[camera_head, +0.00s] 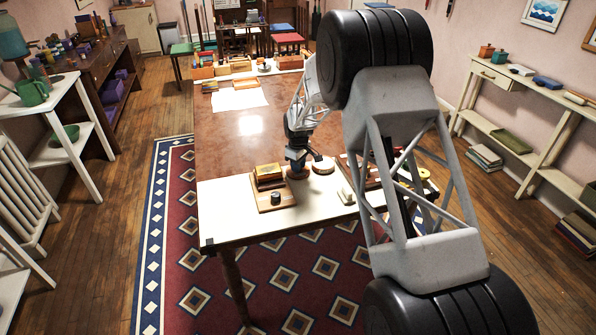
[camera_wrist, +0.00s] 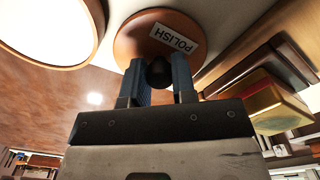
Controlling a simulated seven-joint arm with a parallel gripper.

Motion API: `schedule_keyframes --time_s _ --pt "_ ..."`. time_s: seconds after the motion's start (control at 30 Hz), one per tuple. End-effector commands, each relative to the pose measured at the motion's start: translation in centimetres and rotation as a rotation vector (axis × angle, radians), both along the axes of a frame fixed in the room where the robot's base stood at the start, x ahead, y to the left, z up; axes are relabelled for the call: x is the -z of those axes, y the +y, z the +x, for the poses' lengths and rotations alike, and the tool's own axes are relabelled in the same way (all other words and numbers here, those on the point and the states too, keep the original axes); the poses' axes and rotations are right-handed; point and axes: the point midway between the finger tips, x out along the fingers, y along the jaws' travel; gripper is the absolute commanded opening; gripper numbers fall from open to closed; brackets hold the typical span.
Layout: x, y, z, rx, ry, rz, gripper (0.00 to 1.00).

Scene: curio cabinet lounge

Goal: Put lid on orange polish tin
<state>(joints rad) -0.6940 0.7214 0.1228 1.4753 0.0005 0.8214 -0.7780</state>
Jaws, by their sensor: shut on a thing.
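My gripper (camera_wrist: 160,75) is shut on the dark knob of a round orange-brown lid (camera_wrist: 140,38), which carries a white POLISH label. The fingers stand on either side of the knob. In the head view my gripper (camera_head: 302,160) points down over the pale front part of the table, with the lid (camera_head: 298,173) beneath it. Whether the lid touches the table I cannot tell. A round thing with a white middle and an orange-brown rim, seemingly the open tin (camera_wrist: 45,25), is beside the lid, partly cut off in the wrist view. It also shows in the head view (camera_head: 323,165).
More small items lie to the right, partly behind my arm. Boxes and papers (camera_head: 238,98) occupy the table's far end.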

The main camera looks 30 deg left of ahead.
Motion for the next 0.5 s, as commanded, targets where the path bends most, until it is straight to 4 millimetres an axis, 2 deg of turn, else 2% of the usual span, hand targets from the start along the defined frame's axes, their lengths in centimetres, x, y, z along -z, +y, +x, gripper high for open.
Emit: schedule_keyframes --time_s 0.27,0.5 --pt "-0.2 0.0 0.0 0.000 0.000 0.000 0.02" --pt "-1.7 0.0 0.0 0.000 -0.002 0.001 0.02"
